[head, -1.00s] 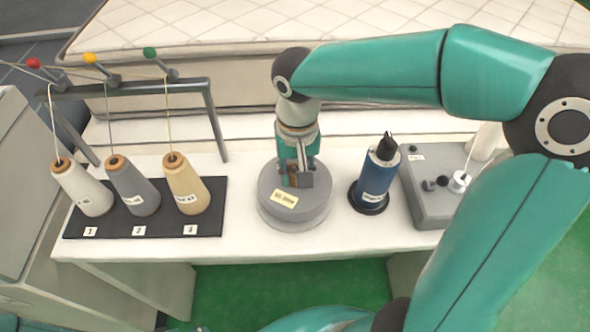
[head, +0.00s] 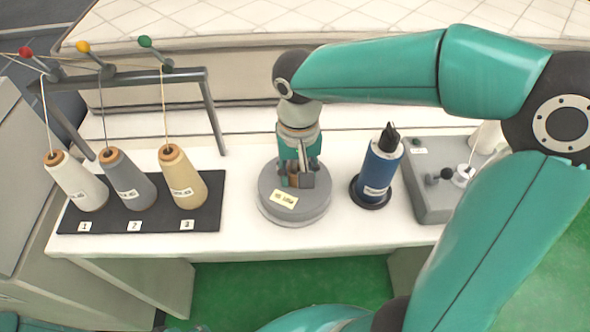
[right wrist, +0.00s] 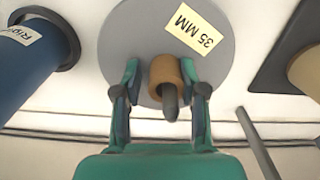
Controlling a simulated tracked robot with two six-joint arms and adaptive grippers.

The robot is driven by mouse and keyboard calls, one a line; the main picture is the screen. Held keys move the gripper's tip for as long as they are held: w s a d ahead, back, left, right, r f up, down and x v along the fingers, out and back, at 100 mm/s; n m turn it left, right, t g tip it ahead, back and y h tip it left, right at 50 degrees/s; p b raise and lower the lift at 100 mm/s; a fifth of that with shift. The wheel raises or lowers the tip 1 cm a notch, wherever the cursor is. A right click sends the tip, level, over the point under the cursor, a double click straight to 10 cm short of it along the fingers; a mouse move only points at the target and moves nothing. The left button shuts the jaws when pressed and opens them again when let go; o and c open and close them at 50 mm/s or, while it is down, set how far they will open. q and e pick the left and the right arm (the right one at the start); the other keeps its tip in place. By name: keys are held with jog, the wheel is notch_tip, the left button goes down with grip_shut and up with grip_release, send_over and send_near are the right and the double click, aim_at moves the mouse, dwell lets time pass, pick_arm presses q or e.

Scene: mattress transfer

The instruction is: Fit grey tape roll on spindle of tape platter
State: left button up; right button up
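The grey tape roll (head: 272,203), a thick flat disc with a cream label, lies flat on the white table in the middle of the head view. A paler rim below it may be the platter; I cannot tell them apart surely. In the right wrist view the roll (right wrist: 165,20) shows a "35 MM" label and a raised brown core (right wrist: 160,69). A dark grey pin (right wrist: 170,103), likely the spindle, sticks out of the core. My right gripper (right wrist: 161,80) points down over the roll, fingers either side of the core, with a gap at the left finger. My left gripper is out of view.
A blue labelled cone (head: 380,172) stands close right of the roll, and a grey box with knobs (head: 430,200) beyond it. Several yarn cones stand on a black board (head: 70,220) at left under a thread frame (head: 205,110). A mattress (head: 230,52) lies behind.

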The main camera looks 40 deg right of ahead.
jog(key=shift+o, duration=1.3)
jog(key=shift+d, duration=0.1)
jog(key=shift+o, duration=0.3)
jog(key=shift+r, duration=0.1)
notch_tip(320, 180, up, 12)
